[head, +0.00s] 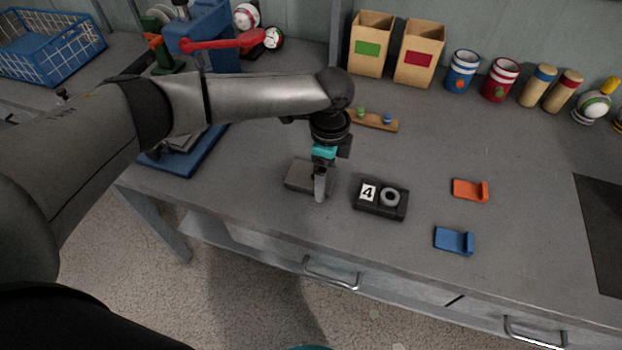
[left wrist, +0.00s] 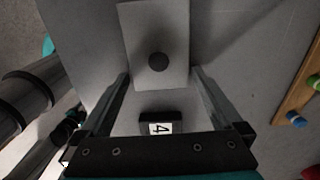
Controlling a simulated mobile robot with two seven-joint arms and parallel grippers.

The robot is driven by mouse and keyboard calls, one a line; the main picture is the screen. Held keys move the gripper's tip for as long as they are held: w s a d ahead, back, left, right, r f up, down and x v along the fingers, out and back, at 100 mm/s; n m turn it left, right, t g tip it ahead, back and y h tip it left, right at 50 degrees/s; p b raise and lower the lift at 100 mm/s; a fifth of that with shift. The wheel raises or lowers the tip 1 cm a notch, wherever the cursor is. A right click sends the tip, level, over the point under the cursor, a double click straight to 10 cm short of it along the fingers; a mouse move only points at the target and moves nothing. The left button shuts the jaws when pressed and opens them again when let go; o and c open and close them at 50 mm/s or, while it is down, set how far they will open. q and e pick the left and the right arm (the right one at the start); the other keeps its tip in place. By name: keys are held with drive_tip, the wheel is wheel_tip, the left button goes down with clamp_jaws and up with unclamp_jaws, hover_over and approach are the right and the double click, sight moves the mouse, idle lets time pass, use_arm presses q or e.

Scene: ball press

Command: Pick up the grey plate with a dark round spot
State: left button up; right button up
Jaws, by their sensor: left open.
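The grey plate (head: 299,176) lies on the grey bench, partly hidden behind my left gripper (head: 320,197) in the head view. In the left wrist view the plate (left wrist: 153,25) is a pale grey rectangle with a dark round spot (left wrist: 158,62) near its end closest to the gripper. My left gripper (left wrist: 161,78) is open and points down over the plate. Its fingers show on either side of the plate's near end. No hold on the plate shows, and I cannot tell whether the fingers touch it. My right gripper is not in view.
A dark block (head: 378,211) with a "4" label and a grey ring stands right of the plate. A wooden strip (head: 374,122) with small knobs lies behind. Orange (head: 468,190) and blue (head: 452,240) brackets lie further right. A blue press (head: 212,25) stands at left.

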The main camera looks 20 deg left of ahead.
use_arm(q)
drive_tip(key=shift+f, duration=0.1)
drive_tip(key=c, duration=1.5)
drive_tip(key=shift+c, duration=0.2)
